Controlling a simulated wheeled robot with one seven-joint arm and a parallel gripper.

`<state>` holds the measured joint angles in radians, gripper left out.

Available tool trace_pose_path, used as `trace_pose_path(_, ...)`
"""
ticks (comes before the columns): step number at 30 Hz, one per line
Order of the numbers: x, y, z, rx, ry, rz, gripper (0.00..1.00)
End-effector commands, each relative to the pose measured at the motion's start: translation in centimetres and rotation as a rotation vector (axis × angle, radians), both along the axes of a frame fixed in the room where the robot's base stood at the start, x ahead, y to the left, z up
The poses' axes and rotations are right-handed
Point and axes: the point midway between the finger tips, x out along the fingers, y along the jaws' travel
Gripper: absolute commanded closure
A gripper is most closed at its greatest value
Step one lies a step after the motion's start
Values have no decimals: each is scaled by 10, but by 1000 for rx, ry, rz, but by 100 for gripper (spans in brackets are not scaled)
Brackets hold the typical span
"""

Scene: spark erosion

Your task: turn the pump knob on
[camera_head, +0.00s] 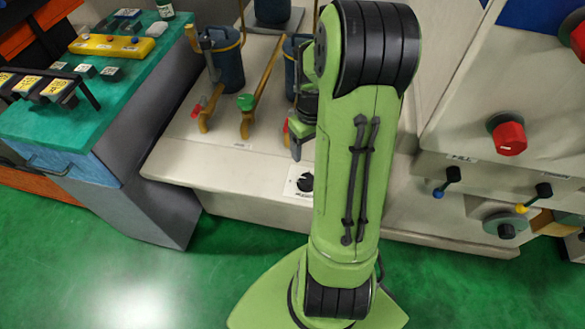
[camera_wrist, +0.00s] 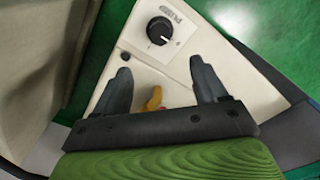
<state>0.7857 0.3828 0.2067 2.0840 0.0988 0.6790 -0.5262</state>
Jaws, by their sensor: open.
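The pump knob (camera_head: 306,182) is a round black dial on a white plate on the front of the pale machine base, partly beside my arm in the head view. In the wrist view the knob (camera_wrist: 160,30) shows whole, with a light pointer mark and small lettering beside it. My gripper (camera_wrist: 160,66) is open and empty, its two dark fingers apart, with the knob beyond the fingertips. In the head view my gripper (camera_head: 296,148) hangs above the knob, partly hidden by my green arm. Nothing shows between the fingers and the knob.
A cabinet with a red knob (camera_head: 508,137) and small levers is at right. A teal-topped bench (camera_head: 110,85) stands at left. Green floor is clear in front.

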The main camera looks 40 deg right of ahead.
Motion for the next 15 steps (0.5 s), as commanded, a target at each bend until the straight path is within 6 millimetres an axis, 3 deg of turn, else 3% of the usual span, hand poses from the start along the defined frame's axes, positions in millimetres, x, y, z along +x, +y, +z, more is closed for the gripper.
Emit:
trace_pose_path(6, -1, 2, -59, 6, 4, 1, 28)
trace_pose_path(15, -1, 1, -128, 3, 4, 0, 28)
